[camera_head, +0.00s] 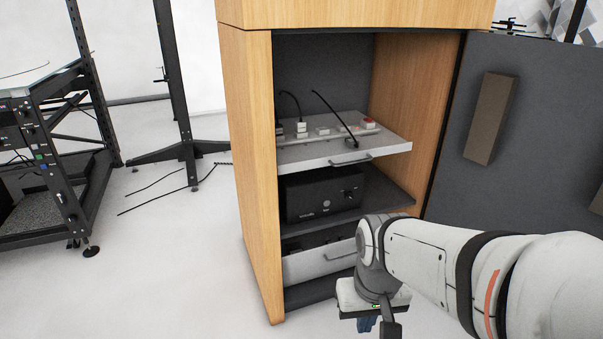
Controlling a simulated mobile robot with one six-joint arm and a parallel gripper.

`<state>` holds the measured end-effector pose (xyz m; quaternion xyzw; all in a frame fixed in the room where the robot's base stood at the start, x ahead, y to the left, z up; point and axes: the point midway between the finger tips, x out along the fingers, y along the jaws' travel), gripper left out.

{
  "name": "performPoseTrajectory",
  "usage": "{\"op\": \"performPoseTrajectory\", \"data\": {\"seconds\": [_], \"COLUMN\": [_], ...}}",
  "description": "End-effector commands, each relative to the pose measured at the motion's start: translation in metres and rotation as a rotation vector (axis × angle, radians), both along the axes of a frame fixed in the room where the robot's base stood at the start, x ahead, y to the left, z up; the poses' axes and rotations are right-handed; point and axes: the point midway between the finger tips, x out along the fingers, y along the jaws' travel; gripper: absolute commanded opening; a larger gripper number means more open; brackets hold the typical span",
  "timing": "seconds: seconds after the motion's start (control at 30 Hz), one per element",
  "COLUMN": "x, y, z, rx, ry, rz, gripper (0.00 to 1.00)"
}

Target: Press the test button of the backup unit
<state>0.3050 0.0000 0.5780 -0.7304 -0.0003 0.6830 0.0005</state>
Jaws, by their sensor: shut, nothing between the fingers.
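A black box-shaped unit (325,195) stands on the middle shelf of an open wooden cabinet (255,170); it looks like the backup unit. Its front has a round dark disc, small pale lettering and a small control at the right, too small to tell whether it is the test button. My gripper (378,326) is at the bottom of the picture, in front of the cabinet and below and right of the unit. It is shut and empty, and its tips are partly cut off by the picture edge. My gripper is apart from the unit.
A pulled-out shelf (320,152) above the unit carries a power strip, plugs and a red switch (368,123). A lower drawer (310,264) is partly behind my arm. The grey door (440,140) stands open at right. A black rack (60,170) stands left; floor between is mostly clear.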

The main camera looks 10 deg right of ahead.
Motion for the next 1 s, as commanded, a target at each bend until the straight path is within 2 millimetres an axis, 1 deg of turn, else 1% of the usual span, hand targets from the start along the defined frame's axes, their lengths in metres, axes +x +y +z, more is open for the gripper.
{"op": "performPoseTrajectory", "data": {"seconds": [0.9, 0.97, 1.0], "x": [0.0, 0.0, 0.0], "y": [0.0, 0.0, 0.0], "z": [-0.0001, 0.0016, 0.0058], "rx": [0.0, 0.0, 0.0], "ry": [0.0, 0.0, -0.001], "rz": [0.0, 0.0, 0.0], "gripper": [0.0, 0.0, 0.0]}}
